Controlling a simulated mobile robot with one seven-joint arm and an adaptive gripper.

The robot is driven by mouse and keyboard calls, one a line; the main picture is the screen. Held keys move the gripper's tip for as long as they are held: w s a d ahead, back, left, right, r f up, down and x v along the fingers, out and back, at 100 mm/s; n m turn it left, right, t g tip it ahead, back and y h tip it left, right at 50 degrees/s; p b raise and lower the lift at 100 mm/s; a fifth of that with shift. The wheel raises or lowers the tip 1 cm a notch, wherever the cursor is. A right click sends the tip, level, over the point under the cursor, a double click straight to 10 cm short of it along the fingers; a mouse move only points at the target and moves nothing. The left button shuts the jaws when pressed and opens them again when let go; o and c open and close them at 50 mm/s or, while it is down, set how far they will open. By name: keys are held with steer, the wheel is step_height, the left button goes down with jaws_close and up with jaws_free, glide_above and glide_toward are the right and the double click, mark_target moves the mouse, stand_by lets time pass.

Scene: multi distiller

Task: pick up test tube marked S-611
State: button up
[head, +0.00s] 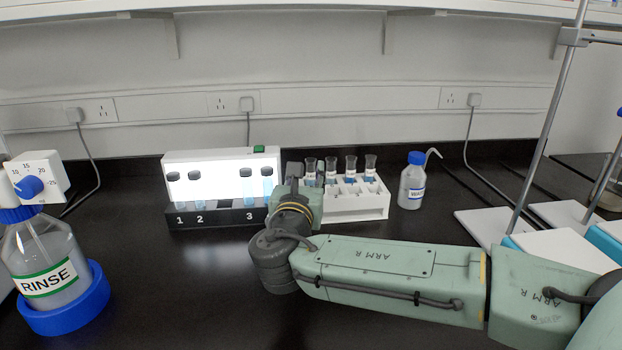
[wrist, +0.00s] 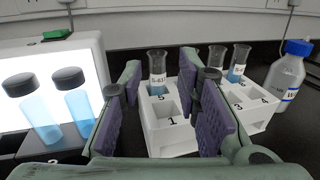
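A white rack (wrist: 172,138) with numbered slots stands on the black bench, also in the head view (head: 358,207). A clear test tube (wrist: 157,66) with blue liquid stands upright in its back-left slot, by the number 5. Its label starts "S-61"; the last digit is not clear. My gripper (wrist: 160,84) is open, its purple-padded fingers on either side of that tube in the wrist view, with no contact visible. In the head view my arm hides part of the rack.
A lit panel (head: 220,168) with several black-capped vials stands left of the rack. A wash bottle (head: 411,182) stands to its right. A RINSE bottle (head: 48,262) is at the front left, and stands with metal rods (head: 545,130) are at right.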

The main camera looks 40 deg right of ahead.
mark_target(310, 164)
steer(key=x, duration=0.2)
steer(key=p+x, duration=0.1)
steer(key=x, duration=0.3)
steer(key=shift+w+d+f+p, duration=0.1)
steer(key=shift+w+f+p, duration=0.2)
steer(key=shift+w+p, duration=0.1)
jaws_close()
